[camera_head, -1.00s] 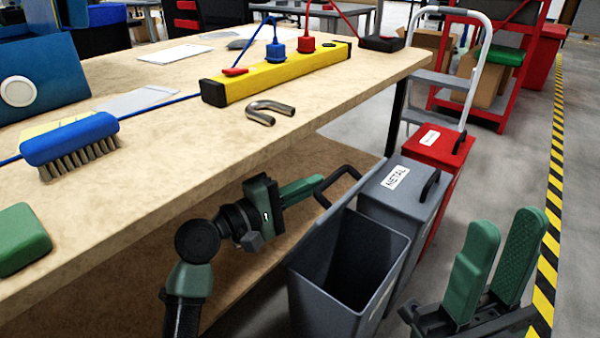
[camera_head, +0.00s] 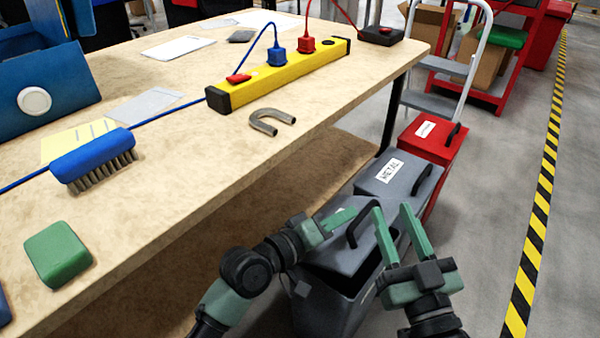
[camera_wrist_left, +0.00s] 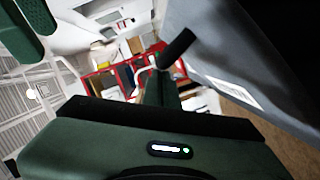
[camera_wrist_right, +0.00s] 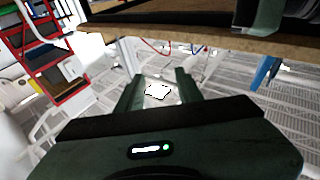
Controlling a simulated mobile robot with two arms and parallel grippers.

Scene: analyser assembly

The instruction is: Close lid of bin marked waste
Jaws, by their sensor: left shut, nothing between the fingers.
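The nearest grey bin (camera_head: 322,312) stands beside the workbench, its marking not readable here. Its grey lid (camera_head: 345,258) with a black handle is tilted down over the opening, and a dark gap shows at the front. My left gripper (camera_head: 345,217) is shut and empty at the lid's left side, beside the handle; contact is not clear. In the left wrist view, the lid (camera_wrist_left: 225,55) and its white label lie right of the shut fingers (camera_wrist_left: 160,88). My right gripper (camera_head: 393,208) is open and empty at the lid's right side; its fingers stand apart in the right wrist view (camera_wrist_right: 157,85).
A closed grey bin marked METAL (camera_head: 375,186) and a closed red bin (camera_head: 415,150) stand behind. The workbench (camera_head: 180,190) is on the left, carrying a brush (camera_head: 92,158) and a yellow power strip (camera_head: 280,78). Clear floor lies right, with a striped line (camera_head: 535,230).

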